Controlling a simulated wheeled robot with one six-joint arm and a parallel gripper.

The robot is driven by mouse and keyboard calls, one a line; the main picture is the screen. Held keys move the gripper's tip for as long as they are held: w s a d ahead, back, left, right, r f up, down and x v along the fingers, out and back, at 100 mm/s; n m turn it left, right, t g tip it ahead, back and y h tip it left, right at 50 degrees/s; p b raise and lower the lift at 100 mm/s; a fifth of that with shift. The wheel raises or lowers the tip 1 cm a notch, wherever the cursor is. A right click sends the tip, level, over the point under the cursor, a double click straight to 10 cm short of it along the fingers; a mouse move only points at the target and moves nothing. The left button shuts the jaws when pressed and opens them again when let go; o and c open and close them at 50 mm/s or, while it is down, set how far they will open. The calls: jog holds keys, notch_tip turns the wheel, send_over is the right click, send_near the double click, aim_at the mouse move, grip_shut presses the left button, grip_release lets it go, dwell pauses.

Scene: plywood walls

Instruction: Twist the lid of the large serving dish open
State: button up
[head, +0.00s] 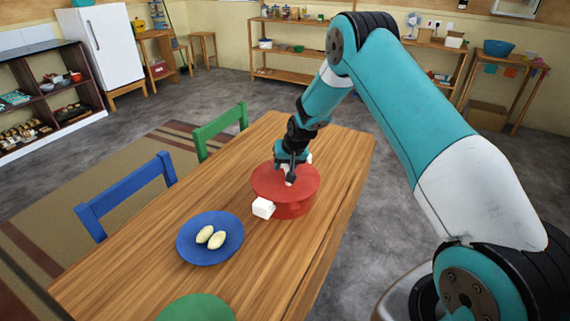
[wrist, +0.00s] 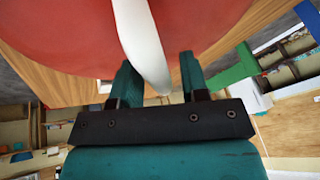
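The large red serving dish (head: 292,206) stands on the wooden table, with its flat red lid (head: 304,184) on top. A white handle (wrist: 143,40) crosses the lid in the wrist view. My gripper (head: 289,168) is over the lid, pointing down. In the wrist view its two fingers (wrist: 160,75) are apart, one on each side of the handle's near end, and a gap shows beside the right finger. A white block (head: 263,208) sits against the dish's near left side; I cannot tell if it is a dish handle.
A blue plate (head: 193,250) with two pale oval items (head: 211,237) lies nearer on the table (head: 130,270). Part of a green plate (head: 195,309) shows at the bottom edge. A blue chair (head: 128,188) and a green chair (head: 221,128) stand at the left side.

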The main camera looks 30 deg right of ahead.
jog(key=shift+o, duration=0.5)
jog(key=shift+r, duration=0.1)
jog(key=shift+s+r, duration=0.1)
jog(key=shift+r, duration=0.15)
jog(key=b+v, duration=0.3)
jog(key=v, duration=1.4)
jog(key=s+a+r+n+g+y, duration=0.1)
jog(key=s+a+r+n, duration=0.25)
jog(key=s+a, duration=0.45)
jog(key=s+a+r+n+g+y, duration=0.15)
jog(key=s+a+r, duration=0.25)
jog(key=s+a, duration=0.45)
jog(key=s+a+n+g, duration=0.1)
jog(key=s+a+n, duration=0.1)
jog(key=s, duration=0.6)
jog(key=s+a+r+n+g, duration=0.1)
jog(key=s+a+n, duration=0.2)
jog(key=s, duration=0.6)
jog(key=shift+a+n+y, duration=0.2)
jog(key=shift+n+y, duration=0.2)
jog(key=shift+y, duration=0.05)
jog(key=shift+d+g, duration=0.1)
jog(key=shift+g, duration=0.15)
